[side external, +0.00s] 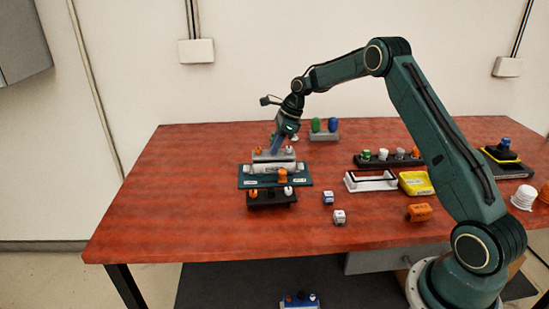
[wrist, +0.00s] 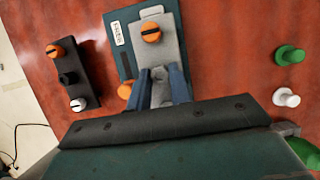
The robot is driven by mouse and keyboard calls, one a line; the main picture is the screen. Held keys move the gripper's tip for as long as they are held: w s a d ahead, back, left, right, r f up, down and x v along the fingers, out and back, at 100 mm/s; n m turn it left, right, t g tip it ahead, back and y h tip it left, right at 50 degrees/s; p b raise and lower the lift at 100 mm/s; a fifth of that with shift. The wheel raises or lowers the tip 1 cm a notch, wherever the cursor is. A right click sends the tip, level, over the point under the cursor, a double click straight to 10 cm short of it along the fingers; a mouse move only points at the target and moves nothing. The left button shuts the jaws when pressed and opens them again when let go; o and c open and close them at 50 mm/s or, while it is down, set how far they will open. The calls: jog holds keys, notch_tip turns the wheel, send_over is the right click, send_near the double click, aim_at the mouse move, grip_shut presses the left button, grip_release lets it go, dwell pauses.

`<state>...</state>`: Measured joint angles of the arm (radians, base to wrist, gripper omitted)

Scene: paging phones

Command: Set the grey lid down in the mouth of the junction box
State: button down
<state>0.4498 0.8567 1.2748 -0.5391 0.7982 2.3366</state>
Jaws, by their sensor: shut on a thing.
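The grey lid (side external: 272,157) is a flat plate with an orange knob; the wrist view shows it (wrist: 170,45) running out ahead of my fingers. My gripper (side external: 275,148) is shut on the lid's raised grey grip, with a blue finger on each side in the wrist view (wrist: 162,88). The lid is over a pale block on a dark teal board (side external: 247,182); I cannot tell whether they touch. A white, open-topped box with a dark inside (side external: 372,188), right of the lid, looks like the junction box. It does not show in the wrist view.
A black block with knobs (side external: 270,198) stands in front of the teal board. A yellow tray (side external: 417,184), an orange block (side external: 419,212) and two small cubes lie to the right. A black rack (side external: 388,161) stands behind the white box. The table's front left is clear.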

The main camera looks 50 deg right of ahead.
jog(key=shift+f, duration=0.45)
dwell(0.8)
jog(key=c, duration=0.9)
grip_release()
jog(key=shift+r, duration=0.15)
jog(key=shift+r, duration=3)
